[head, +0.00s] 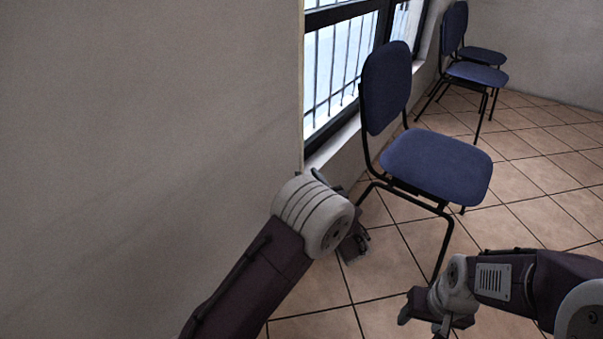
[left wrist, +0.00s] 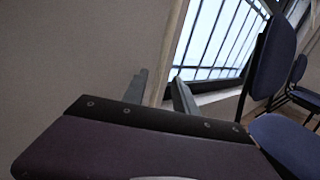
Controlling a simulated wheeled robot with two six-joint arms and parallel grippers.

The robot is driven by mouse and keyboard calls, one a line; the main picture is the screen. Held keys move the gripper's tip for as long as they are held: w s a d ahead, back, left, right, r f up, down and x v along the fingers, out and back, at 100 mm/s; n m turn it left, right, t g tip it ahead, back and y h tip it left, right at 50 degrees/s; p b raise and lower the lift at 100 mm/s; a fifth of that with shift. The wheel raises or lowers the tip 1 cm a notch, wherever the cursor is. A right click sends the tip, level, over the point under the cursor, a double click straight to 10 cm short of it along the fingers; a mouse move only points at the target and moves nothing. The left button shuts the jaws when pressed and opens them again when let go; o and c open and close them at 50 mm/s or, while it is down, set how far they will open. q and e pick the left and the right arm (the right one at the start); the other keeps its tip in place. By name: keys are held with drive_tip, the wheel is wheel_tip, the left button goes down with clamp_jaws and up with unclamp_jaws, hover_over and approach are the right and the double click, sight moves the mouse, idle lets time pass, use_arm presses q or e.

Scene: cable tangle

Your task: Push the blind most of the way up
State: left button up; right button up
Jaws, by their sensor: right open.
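No blind can be made out for certain in either view. The barred window (head: 340,62) stands in the left wall, its upper part cut off by the picture's top edge. It also shows in the left wrist view (left wrist: 215,42). A pale upright strip (left wrist: 172,50) runs along the window's near edge. My left gripper (head: 343,212) is near the window's lower near corner, partly hidden by its own wrist. In the left wrist view its fingers (left wrist: 160,92) are apart with nothing held between them. My right gripper (head: 424,316) is open and empty, low at the right over the floor.
A blue chair (head: 437,165) stands close by the window, just beyond my left gripper. More blue chairs (head: 476,74) stand further back along the wall. A bare wall (head: 140,120) fills the left side. The tiled floor (head: 545,170) is clear at the right.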

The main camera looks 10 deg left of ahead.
sight(302, 167)
use_arm(q)
drive_tip(key=b+x, duration=0.1)
drive_tip(key=x, duration=0.3)
drive_tip(key=shift+w+a+f+b, duration=0.15)
drive_tip(key=shift+w+a+b, duration=0.1)
drive_tip(key=shift+b, duration=0.05)
drive_tip(key=shift+w+a, duration=0.2)
drive_tip(key=shift+w, duration=0.15)
clamp_jaws()
idle(0.8)
